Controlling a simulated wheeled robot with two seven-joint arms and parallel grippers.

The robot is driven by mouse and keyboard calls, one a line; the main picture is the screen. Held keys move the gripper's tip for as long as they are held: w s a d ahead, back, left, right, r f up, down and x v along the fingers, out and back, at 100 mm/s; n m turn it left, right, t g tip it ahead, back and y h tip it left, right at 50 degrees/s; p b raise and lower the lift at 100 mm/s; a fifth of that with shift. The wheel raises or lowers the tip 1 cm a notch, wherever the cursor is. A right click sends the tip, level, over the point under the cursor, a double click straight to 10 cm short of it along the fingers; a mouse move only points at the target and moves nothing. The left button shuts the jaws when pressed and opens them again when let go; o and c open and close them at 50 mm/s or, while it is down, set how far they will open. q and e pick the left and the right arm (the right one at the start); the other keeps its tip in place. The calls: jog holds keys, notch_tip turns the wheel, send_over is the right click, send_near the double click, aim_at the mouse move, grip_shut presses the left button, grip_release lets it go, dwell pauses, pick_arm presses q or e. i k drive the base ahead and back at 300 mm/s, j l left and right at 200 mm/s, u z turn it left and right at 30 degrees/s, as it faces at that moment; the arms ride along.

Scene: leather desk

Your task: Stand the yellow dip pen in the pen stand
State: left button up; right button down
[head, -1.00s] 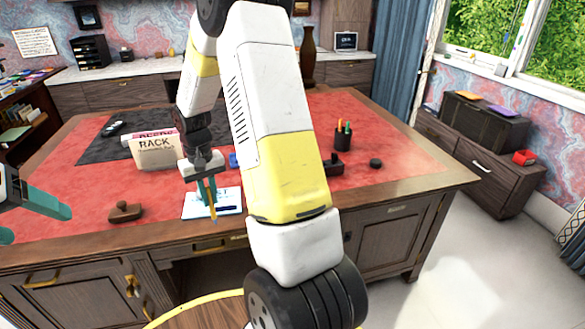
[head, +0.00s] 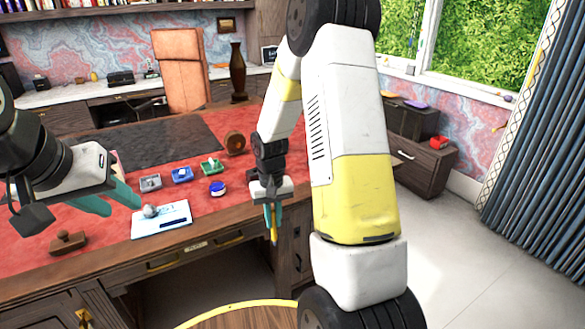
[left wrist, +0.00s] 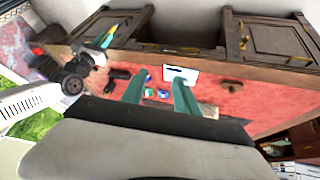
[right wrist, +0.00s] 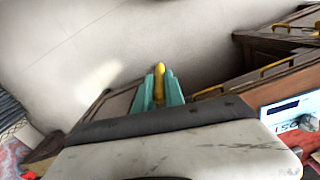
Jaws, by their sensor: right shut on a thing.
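My right gripper (head: 272,207) is shut on the yellow dip pen (head: 274,230). It holds the pen point-down, near upright, in front of the desk's front edge, right of the white card. In the right wrist view the pen (right wrist: 160,70) shows between the teal fingers (right wrist: 160,88). My left gripper (head: 108,198) is open and empty above the left part of the desk. The left wrist view also shows its fingers (left wrist: 158,92) spread apart. I cannot make out the pen stand in the current views; my right arm covers part of the desk.
A wooden stamp (head: 68,242) lies near the left front.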

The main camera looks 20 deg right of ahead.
aim_at(256, 179)
jog(key=i+j+z, duration=0.15)
jog(key=z, duration=0.15)
jog(key=i+j+z, duration=0.3)
jog(key=i+l+u, duration=0.6)
jog(key=l+u, duration=0.15)
jog(key=u, duration=0.15)
